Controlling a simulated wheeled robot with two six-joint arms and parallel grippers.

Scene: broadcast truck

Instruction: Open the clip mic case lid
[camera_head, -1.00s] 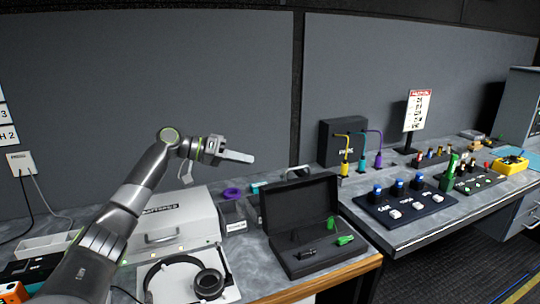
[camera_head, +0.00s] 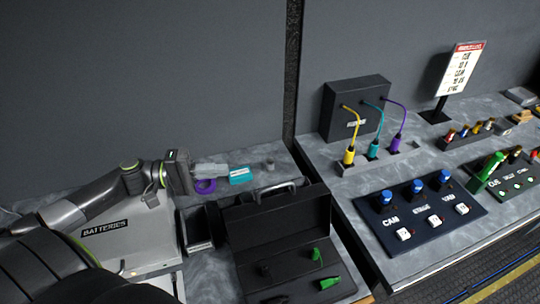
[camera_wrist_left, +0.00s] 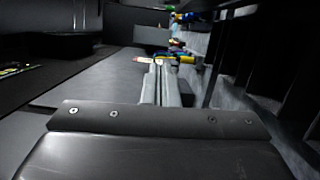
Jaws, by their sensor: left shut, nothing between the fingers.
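The black clip mic case (camera_head: 318,282) sits open at the right end of the near desk. Its lid (camera_head: 285,226) stands raised at the back of the case, with a handle on its upper edge. Green and dark clip mics (camera_head: 328,283) lie inside. My left gripper (camera_head: 224,170) is behind and to the left of the lid, apart from it, pointing right. Its pale fingers are shut together and empty; they also show closed in the left wrist view (camera_wrist_left: 160,75). My right gripper is not in view.
A teal item (camera_head: 240,175) is just beyond my left fingertips, and a purple ring (camera_head: 205,186) lies below them. A black box with coloured cables (camera_head: 357,108) and a button panel (camera_head: 420,212) stand right.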

